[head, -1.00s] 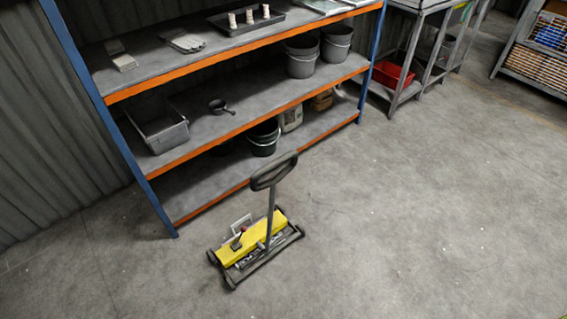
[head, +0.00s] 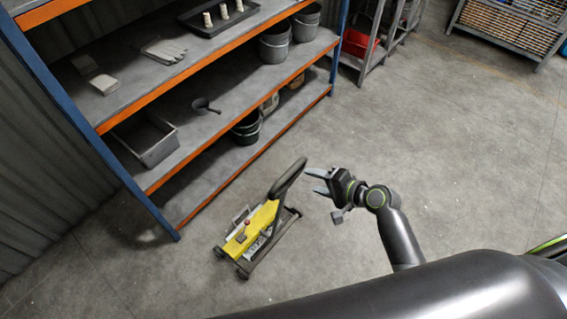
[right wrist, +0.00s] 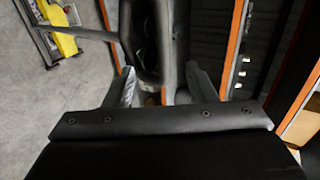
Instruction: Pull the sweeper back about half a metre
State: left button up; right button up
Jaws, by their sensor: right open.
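The sweeper (head: 249,235) stands on the floor in front of the shelf, with a yellow body, small dark wheels and a post rising to a black loop handle (head: 288,178). My right gripper (head: 312,181) is open and empty, just right of the handle, its fingers pointing at it. In the right wrist view the handle (right wrist: 146,62) lies ahead between the two spread fingers, and part of the yellow body (right wrist: 62,40) shows at the upper left. I see no finger closed on the handle. My left gripper is not in view.
A blue and orange shelf (head: 215,127) with buckets (head: 274,46), a grey bin (head: 147,140) and gloves stands close behind the sweeper. A grey rack with a red bin (head: 357,43) is farther back. The floor (head: 480,170) to the right is clear.

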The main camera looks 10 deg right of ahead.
aim_at(292, 172)
jog(key=b+x, duration=0.5)
jog(key=x, duration=0.5)
jog(key=shift+r, duration=0.15)
jog(key=shift+w+a+b, duration=0.25)
jog(key=shift+w+b, duration=0.05)
jog(key=shift+c, duration=0.3)
